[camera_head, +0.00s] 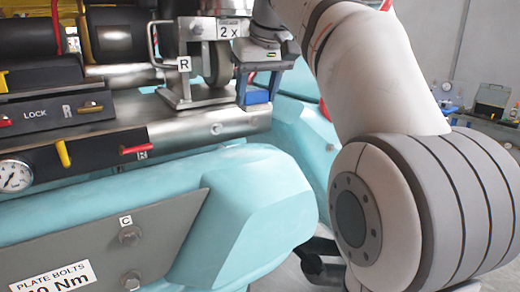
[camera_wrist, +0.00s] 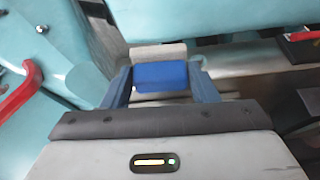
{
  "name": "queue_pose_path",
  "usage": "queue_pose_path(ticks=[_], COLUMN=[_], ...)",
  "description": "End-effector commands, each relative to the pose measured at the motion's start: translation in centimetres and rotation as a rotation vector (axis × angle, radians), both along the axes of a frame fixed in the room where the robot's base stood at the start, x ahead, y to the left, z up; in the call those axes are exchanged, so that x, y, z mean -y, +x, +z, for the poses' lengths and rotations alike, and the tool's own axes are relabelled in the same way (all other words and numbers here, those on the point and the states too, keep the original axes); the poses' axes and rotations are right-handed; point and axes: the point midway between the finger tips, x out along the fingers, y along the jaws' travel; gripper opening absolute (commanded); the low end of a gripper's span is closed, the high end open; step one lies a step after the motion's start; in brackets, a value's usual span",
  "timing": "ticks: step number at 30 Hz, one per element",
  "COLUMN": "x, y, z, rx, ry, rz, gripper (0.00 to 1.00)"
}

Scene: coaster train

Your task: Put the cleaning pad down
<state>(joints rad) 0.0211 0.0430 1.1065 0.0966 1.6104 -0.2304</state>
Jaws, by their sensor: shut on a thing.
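The cleaning pad shows as a small blue block (camera_wrist: 160,76) with a pale grey-beige strip along its far side, in the wrist view. My gripper (camera_wrist: 161,88) has its two blue-grey fingers on either side of the pad and is shut on it. In the head view my gripper (camera_head: 258,82) points down beside the wheel bracket, near the right end of the metal rail. The blue pad (camera_head: 257,97) shows at its tip, in front of the rail's end. I cannot tell whether the pad touches any surface below.
A wheel (camera_head: 216,62) in a bracket marked R stands just left of my gripper. The metal rail (camera_head: 200,128) carries yellow and red levers and a dial gauge (camera_head: 15,175). Turquoise body panels (camera_head: 262,195) lie below. A bench (camera_head: 492,128) with items stands at far right.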

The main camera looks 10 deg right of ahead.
Motion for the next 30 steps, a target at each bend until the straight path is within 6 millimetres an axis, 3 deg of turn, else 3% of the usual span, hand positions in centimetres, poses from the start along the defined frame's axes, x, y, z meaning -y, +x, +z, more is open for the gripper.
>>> queue_pose_path(ticks=[4,12,22,30], x=[0.4,0.7,0.8,0.8], y=[0.0,-0.1,0.0,0.0], z=[-0.7,-5.0,-8.7,-9.7], rx=[-0.001,-0.003,-0.002,-0.002], ry=[0.000,0.000,0.000,-0.001], rz=[-0.009,-0.016,-0.016,-0.017], gripper=[0.17,0.17,0.17,0.17])
